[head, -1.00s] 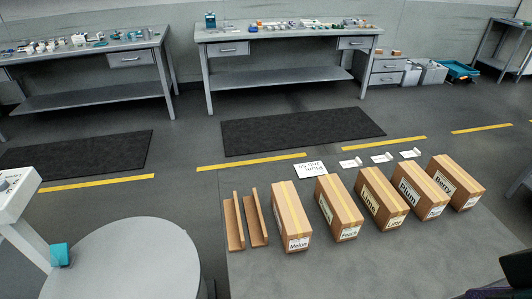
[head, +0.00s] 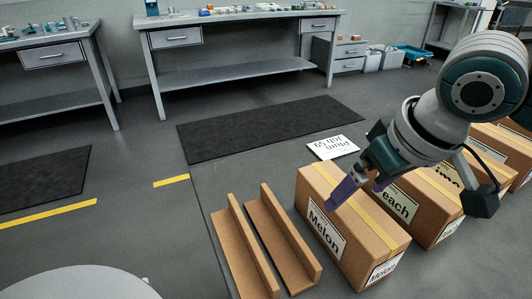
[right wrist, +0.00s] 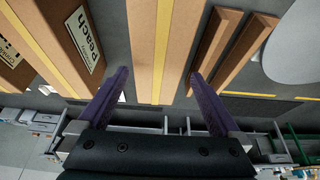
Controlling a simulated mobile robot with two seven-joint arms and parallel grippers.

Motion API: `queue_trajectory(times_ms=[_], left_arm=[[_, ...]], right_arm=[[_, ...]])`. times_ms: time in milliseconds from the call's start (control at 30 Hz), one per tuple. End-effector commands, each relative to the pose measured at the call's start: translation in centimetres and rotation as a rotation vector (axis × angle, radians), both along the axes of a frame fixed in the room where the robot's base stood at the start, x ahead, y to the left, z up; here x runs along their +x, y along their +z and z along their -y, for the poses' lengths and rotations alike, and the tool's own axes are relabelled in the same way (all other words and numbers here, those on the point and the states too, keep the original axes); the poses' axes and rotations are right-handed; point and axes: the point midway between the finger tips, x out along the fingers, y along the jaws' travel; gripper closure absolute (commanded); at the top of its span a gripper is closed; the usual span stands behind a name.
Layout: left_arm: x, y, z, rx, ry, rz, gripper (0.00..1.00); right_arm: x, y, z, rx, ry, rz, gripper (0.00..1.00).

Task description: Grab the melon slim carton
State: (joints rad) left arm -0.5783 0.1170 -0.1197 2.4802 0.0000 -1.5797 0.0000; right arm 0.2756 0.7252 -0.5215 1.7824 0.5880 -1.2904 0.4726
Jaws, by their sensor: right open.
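The melon carton (head: 343,228) is a slim brown box with yellow tape along its top and white "Melon" labels. It lies on the grey table, first in the row of cartons, next to the angled brown pieces. My right gripper (head: 354,197) is open, with purple fingers, over the melon carton in the head view. In the right wrist view the open fingers (right wrist: 158,76) point at a taped carton (right wrist: 143,45) between them, with the peach carton to its left. Contact cannot be told. My left gripper is not in view.
The peach carton (head: 400,204) stands close to the right of the melon carton, with more cartons beyond, partly hidden by my right arm. Two angled brown pieces (head: 283,240) lie at left. A white "Plum" card (head: 333,147) lies behind. Workbenches (head: 240,75) stand farther back.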

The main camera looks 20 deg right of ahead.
Motion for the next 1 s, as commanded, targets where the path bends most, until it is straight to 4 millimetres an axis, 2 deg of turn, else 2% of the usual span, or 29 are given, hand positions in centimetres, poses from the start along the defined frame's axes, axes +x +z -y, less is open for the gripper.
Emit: queue_trajectory(times_ms=[33, 267, 533, 867, 1000], left_arm=[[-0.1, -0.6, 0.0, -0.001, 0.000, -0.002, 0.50], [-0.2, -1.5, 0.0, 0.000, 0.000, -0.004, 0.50], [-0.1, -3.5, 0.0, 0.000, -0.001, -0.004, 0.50], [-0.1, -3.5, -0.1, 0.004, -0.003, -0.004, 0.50], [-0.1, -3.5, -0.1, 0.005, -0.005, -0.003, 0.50]], right_arm=[[0.4, -1.1, -0.1, 0.001, -0.001, 0.000, 0.00], [1.3, -3.0, -0.1, 0.000, 0.001, 0.001, 0.00], [3.2, -6.6, -0.1, -0.001, 0.002, 0.000, 0.00], [3.5, -7.0, -0.1, -0.001, 0.004, 0.002, 0.01], [3.5, -7.0, -0.1, -0.001, 0.004, 0.001, 0.17]])
